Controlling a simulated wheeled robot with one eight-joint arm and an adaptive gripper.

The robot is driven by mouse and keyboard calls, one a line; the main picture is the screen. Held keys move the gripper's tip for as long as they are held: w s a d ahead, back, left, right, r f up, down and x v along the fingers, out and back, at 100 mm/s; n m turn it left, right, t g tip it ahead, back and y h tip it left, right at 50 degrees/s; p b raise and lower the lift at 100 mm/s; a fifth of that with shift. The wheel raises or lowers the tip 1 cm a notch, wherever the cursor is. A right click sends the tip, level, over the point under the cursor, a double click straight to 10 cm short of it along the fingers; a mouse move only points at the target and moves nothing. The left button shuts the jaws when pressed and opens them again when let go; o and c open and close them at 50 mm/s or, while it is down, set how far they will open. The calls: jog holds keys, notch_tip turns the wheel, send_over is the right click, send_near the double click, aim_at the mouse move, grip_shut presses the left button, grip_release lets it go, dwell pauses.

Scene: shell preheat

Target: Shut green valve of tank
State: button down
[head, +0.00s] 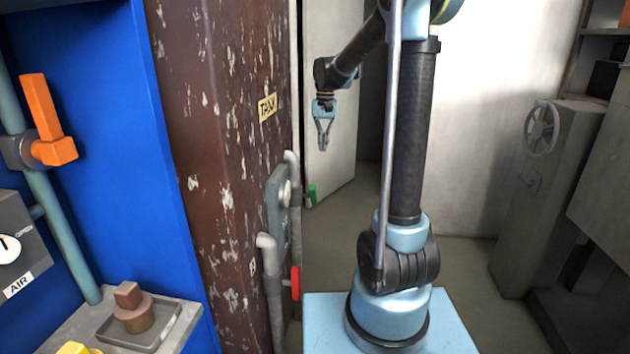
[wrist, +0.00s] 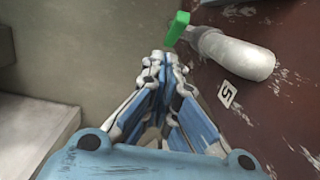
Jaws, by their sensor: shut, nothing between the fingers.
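The tank (head: 215,160) is a tall brown body with chipped paint and a yellow "TANK" label. The green valve (head: 311,194) is a small green handle low beside the tank's pipes, and it also shows in the wrist view (wrist: 177,28) at the end of a pale pipe. My gripper (head: 323,148) is above the green handle in the head view, pointing down. In the wrist view my gripper's fingertips (wrist: 164,60) are together and empty, just short of the handle in the picture. I cannot tell whether they touch it.
A red valve (head: 295,284) sits lower on the grey pipes (head: 272,280). A blue panel (head: 110,120) with an orange lever (head: 48,125) stands left. A grey cabinet with a handwheel (head: 541,128) stands right. The floor (head: 460,262) behind my arm looks clear.

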jog(key=w+a, duration=0.1)
jog(key=w, duration=0.1)
jog(key=w+a+f, duration=0.1)
jog(key=w, duration=0.1)
jog(key=shift+a, duration=0.15)
jog(key=shift+s+f, duration=0.1)
jog(key=shift+f, duration=0.1)
send_near(310, 195)
jog(key=w+d+f, duration=0.2)
jog(key=w+f, duration=0.2)
jog(key=shift+s+a+f, duration=0.25)
jog(key=shift+s+f, duration=0.25)
jog(key=shift+f, duration=0.05)
